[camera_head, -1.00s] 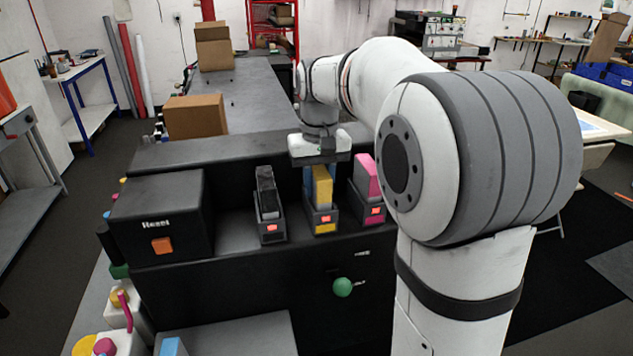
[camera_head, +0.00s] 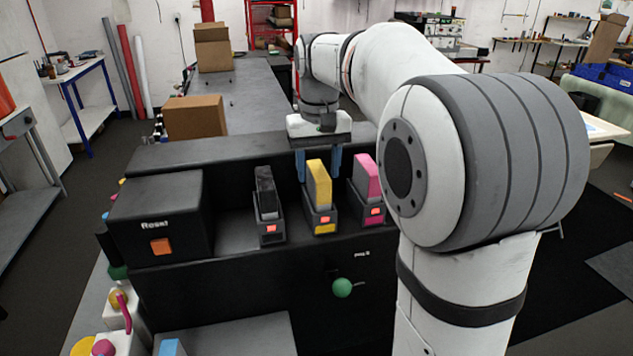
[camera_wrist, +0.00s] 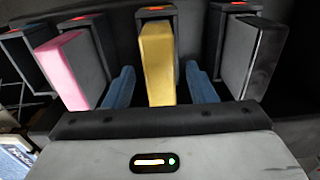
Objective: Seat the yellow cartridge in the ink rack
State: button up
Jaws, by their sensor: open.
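The yellow cartridge (camera_head: 319,184) stands upright in the middle slot of the ink rack (camera_head: 323,218), with its upper part sticking out above the slot. A red light and a yellow label show on that slot's front. In the wrist view the yellow cartridge (camera_wrist: 157,65) lies between the two blue fingers of my gripper (camera_wrist: 162,88), with a gap on each side. How deep the cartridge sits in the slot is hidden.
A black cartridge (camera_head: 265,190) stands in the slot to the left and a magenta one (camera_head: 367,178) to the right, both with red lights. A Reset box (camera_head: 157,215) is at the left. A green knob (camera_head: 342,288) sticks out of the front.

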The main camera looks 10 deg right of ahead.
notch_tip(320, 180, up, 8)
jog(key=shift+r, duration=0.1)
jog(key=s+f+t, duration=0.3)
jog(key=s+f, duration=1.6)
jog(key=s, duration=0.2)
jog(key=shift+s+a+t, duration=0.2)
jog(key=shift+s+t, duration=0.1)
jog(key=shift+s, duration=0.1)
jog(key=shift+f+b, duration=0.35)
jog(key=shift+f, duration=0.1)
jog(key=c, duration=0.3)
